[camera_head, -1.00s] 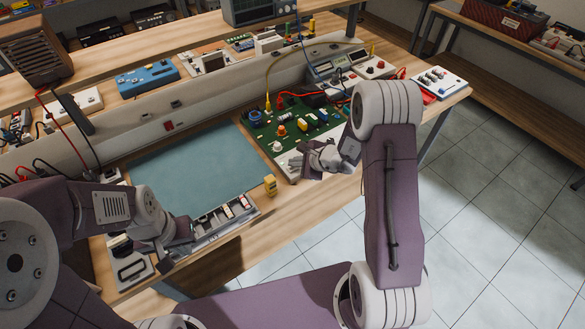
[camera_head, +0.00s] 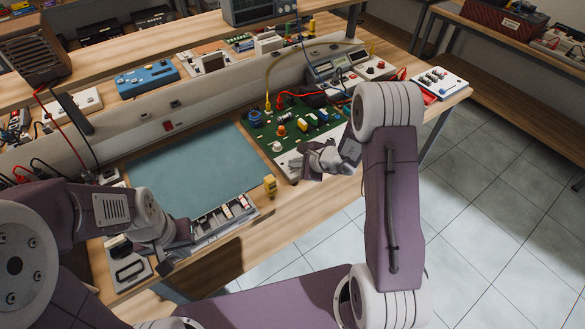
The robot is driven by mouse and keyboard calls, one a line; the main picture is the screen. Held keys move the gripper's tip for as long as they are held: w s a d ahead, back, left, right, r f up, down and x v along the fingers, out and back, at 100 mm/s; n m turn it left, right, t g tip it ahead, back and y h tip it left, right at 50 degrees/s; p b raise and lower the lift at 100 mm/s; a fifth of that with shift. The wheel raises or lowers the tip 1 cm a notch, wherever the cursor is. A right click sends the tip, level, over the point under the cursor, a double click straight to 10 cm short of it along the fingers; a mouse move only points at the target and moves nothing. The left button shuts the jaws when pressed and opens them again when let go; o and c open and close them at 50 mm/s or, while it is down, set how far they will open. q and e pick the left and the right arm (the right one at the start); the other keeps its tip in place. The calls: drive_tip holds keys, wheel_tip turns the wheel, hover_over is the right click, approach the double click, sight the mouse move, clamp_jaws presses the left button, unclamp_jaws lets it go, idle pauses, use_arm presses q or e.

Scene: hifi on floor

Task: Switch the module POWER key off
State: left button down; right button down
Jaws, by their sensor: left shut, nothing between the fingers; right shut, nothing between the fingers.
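The module is a green circuit board (camera_head: 291,125) with colored parts and a white front strip (camera_head: 284,163), on the bench right of the blue-green mat. I cannot make out its POWER key or the key's position; my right gripper covers part of the front strip. My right gripper (camera_head: 302,166) is shut and empty, over the board's front edge; I cannot tell if it touches. My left gripper (camera_head: 166,264) is shut and empty at the bench's front left, by a grey panel (camera_head: 130,270), well away from the board.
The blue-green mat (camera_head: 195,165) lies clear in the bench's middle. A tray of parts (camera_head: 225,216) lies in front. A yellow cable (camera_head: 268,85) and red leads rise near the board. A white box (camera_head: 440,83) stands far right.

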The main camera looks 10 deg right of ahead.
sight(295, 170)
drive_tip(key=shift+f, duration=0.15)
idle(0.3)
drive_tip(key=shift+r, duration=0.85)
drive_tip(key=shift+p, duration=0.3)
drive_tip(key=shift+r+p, duration=1.6)
drive_tip(key=shift+r, duration=0.95)
